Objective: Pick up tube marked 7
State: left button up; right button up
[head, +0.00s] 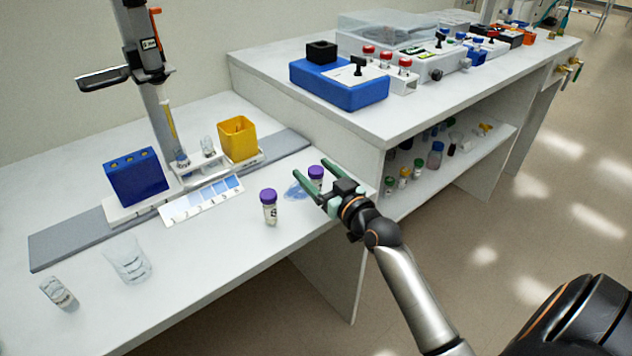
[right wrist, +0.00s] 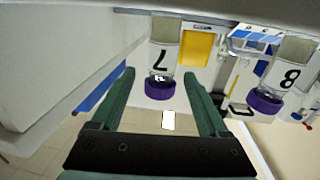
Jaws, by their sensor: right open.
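The tube marked 7 (right wrist: 162,58) has a purple cap and a clear body with a white label. In the right wrist view it lies between my two green fingers, with a gap on each side. In the head view its purple cap (head: 316,171) shows between the fingers, and its lower body is partly hidden. My right gripper (head: 310,168) is open and empty around it. The tube marked 8 (head: 269,210), also purple-capped, stands to its left in the head view; it is at the right in the right wrist view (right wrist: 290,62). My left gripper is out of view.
A blue transparent patch (head: 296,191) lies on the bench beside the tubes. A blue rack (head: 136,178), yellow bin (head: 238,139) and colour card (head: 202,199) stand behind. A beaker (head: 128,262) and vial (head: 59,293) are at left. The raised bench (head: 375,127) borders the right.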

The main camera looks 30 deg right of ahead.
grip_shut()
dwell(0.5)
jog(key=shift+r, duration=0.15)
